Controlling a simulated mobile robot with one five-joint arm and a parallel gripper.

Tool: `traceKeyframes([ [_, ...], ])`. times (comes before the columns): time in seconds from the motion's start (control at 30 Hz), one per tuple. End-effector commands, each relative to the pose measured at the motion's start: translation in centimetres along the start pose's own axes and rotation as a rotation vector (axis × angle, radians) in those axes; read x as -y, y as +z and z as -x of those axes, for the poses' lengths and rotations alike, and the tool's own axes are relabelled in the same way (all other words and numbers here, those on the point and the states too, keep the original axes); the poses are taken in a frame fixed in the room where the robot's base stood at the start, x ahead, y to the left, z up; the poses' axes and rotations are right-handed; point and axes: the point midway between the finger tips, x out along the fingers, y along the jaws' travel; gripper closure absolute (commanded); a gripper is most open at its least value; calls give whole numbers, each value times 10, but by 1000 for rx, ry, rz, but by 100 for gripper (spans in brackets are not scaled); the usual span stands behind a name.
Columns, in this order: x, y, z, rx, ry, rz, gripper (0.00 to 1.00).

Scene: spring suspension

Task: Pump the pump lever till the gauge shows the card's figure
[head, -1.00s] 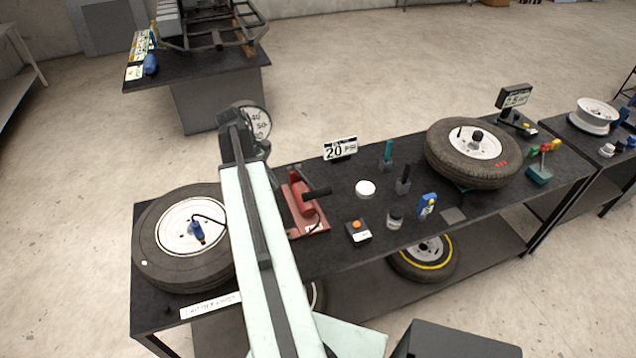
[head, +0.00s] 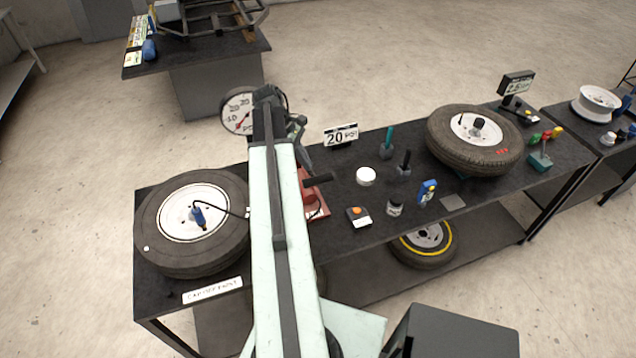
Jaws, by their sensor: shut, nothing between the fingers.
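The red foot-style pump (head: 316,207) stands on the black bench, mostly hidden behind my arm. Its lever's black handle (head: 318,180) sticks out to the right of my arm. The round white gauge (head: 238,108) shows at the left of my arm's top, partly covered. Figures 10, 20 and 30 and a red needle show, but I cannot read the value surely. The card (head: 341,134) reads 20 PSI. My gripper (head: 303,150) is shut and empty, above and behind the pump's lever, partly hidden by my arm. I cannot tell whether it touches the lever.
A tyre (head: 160,255) with a blue valve tool (head: 198,215) lies left of the pump. Right of the pump are a white lid (head: 366,176), an orange-topped box (head: 358,217), a jar (head: 394,208) and another tyre (head: 440,148).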

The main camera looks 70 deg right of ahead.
Motion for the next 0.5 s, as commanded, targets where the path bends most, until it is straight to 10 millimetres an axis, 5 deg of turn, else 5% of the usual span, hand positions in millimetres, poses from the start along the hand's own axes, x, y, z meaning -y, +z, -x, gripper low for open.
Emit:
traceKeyframes([
  [0.23, 0, -2, -41, 0, 0, -2, 100],
  [0.5, 0, 0, -49, 0, 0, -1, 100],
])
